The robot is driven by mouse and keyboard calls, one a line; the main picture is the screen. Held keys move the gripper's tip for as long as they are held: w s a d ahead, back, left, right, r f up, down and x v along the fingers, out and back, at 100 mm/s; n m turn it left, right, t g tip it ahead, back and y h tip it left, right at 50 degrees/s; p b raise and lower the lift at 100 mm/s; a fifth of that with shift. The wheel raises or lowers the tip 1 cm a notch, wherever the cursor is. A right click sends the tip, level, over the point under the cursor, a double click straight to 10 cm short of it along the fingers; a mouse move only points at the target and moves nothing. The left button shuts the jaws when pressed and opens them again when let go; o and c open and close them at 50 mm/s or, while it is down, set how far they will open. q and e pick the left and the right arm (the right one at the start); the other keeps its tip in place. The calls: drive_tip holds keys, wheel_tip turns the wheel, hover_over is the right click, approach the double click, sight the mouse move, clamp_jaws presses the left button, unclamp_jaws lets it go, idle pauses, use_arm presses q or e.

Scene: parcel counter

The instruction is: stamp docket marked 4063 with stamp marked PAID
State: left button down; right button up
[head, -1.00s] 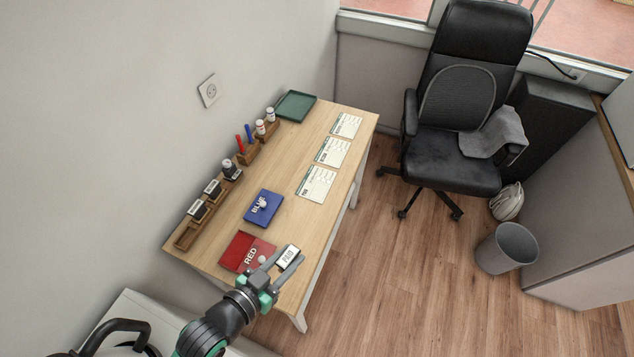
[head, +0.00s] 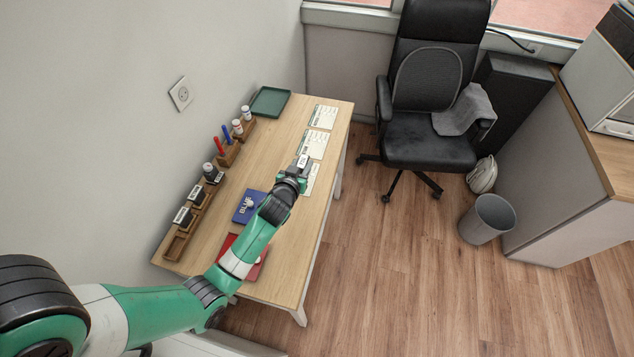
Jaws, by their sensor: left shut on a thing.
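My left gripper (head: 299,169) is shut on the PAID stamp (head: 303,160), a small block with a white label on top. It is over the docket row, around the border of the middle and nearest dockets. I cannot tell whether the stamp touches paper. Three white dockets with green headers lie in a row: far docket (head: 323,115), middle docket (head: 314,144) and near docket (head: 312,181), which the gripper partly covers. Their numbers are too small to read. The red ink pad (head: 259,268) is partly hidden by my left arm. My right gripper is out of view.
A blue pad (head: 241,214) lies left of the arm. Along the wall stand a stamp rack (head: 174,246) with several stamps, a pen holder (head: 229,156) and small bottles. A green tray (head: 270,101) is at the far end. An office chair (head: 430,130) stands right of the table.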

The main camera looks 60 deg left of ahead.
use_arm(q)
drive_tip(key=shift+f+b, duration=0.3)
drive_tip(key=shift+f, duration=0.1)
wheel_tip(320, 180, down, 5)
drive_tip(key=b, duration=0.4)
drive_tip(key=shift+f+b, duration=0.35)
drive_tip(key=shift+b, duration=0.25)
idle(0.4)
wheel_tip(320, 180, up, 6)
drive_tip(key=p, duration=0.5)
drive_tip(key=shift+r+p, duration=0.15)
drive_tip(key=shift+p, duration=0.2)
